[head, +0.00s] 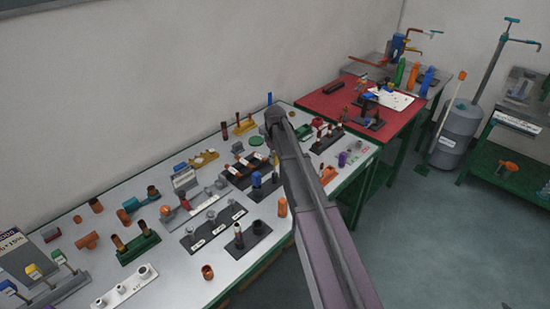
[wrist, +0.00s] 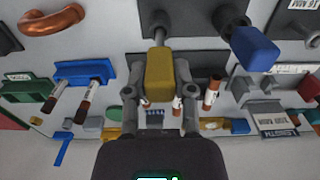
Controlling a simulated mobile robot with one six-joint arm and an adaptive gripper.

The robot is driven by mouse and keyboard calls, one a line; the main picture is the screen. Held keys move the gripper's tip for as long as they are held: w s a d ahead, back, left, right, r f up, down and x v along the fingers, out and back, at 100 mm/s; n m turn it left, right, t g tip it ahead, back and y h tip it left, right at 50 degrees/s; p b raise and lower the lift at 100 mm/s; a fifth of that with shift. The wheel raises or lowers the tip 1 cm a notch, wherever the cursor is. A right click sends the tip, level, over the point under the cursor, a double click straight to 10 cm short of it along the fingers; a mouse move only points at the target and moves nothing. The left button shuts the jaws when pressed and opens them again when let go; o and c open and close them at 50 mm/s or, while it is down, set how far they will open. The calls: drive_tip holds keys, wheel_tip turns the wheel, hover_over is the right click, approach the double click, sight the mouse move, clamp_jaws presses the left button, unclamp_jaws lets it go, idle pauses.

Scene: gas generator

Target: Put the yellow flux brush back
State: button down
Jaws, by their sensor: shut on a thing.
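In the wrist view, the yellow flux brush (wrist: 160,72) shows as a blocky yellow handle with a thin grey shaft beyond it. My gripper (wrist: 160,92) is shut on the handle, one finger on each side. The shaft points toward a dark holder (wrist: 190,18) at the top. I cannot tell whether its end is inside or only above the holder. A blue-handled piece (wrist: 254,48) stands at the right of that holder.
The grey bench (head: 178,256) is crowded with small racks and loose fittings. A blue rack (wrist: 84,72) with dark tubes lies close to the gripper's left. A red table (head: 400,128) with tools adjoins the bench. Open floor lies at the right.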

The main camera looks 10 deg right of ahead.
drive_tip(key=shift+f+b, duration=0.95)
drive_tip(key=shift+f, duration=0.05)
drive_tip(key=shift+c, duration=1.9)
unclamp_jaws()
drive_tip(key=shift+r, duration=0.25)
wheel_tip(320, 180, up, 10)
drive_tip(key=p, duration=1)
drive_tip(key=shift+f, duration=0.2)
drive_tip(key=s+m, duration=0.7)
drive_tip(key=s, duration=2.2)
drive_tip(key=shift+d, duration=0.4)
